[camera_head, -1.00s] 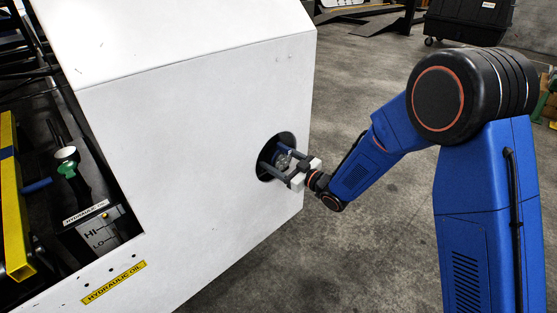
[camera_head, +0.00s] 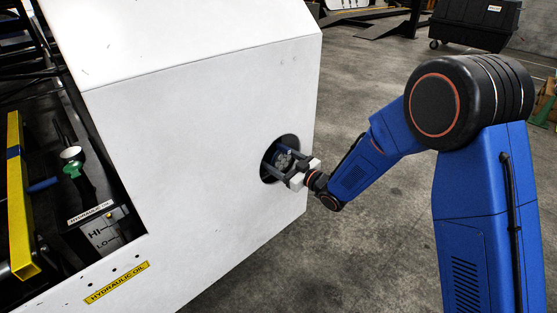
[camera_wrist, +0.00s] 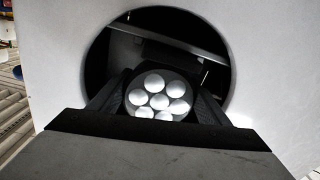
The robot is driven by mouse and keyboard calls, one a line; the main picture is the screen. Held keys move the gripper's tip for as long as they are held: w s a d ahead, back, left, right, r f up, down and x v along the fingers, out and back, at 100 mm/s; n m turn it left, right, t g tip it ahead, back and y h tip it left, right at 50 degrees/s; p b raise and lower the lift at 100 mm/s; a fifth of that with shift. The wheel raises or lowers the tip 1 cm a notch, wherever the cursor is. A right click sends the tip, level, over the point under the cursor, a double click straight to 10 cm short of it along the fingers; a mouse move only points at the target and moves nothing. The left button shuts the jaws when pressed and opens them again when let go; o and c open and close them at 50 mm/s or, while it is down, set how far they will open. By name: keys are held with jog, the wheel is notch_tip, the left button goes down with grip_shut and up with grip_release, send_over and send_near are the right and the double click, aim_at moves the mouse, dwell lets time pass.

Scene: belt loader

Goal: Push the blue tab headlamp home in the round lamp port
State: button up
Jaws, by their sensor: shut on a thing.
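The round lamp port (camera_head: 266,167) is a dark round hole in the white panel. In the wrist view the port (camera_wrist: 112,58) is a large dark opening with a bar across its inside. The headlamp (camera_wrist: 158,97) shows there as a dark round face with several bright round lenses, low in the opening. In the head view the headlamp (camera_head: 283,159) is small, at the port mouth. My gripper (camera_head: 284,166) is shut on the headlamp, its fingers reaching into the port. I cannot make out the blue tab or how deep the lamp sits.
The white machine body (camera_head: 190,130) surrounds the port. A black wheeled case (camera_head: 478,22) stands at the back right. Open concrete floor lies right of the machine.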

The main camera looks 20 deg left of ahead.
jog(key=shift+x, duration=1.85)
jog(key=o, duration=1.4)
jog(key=shift+w, duration=0.1)
jog(key=shift+d, duration=0.15)
jog(key=v, duration=1.7)
jog(key=shift+d+r, duration=0.1)
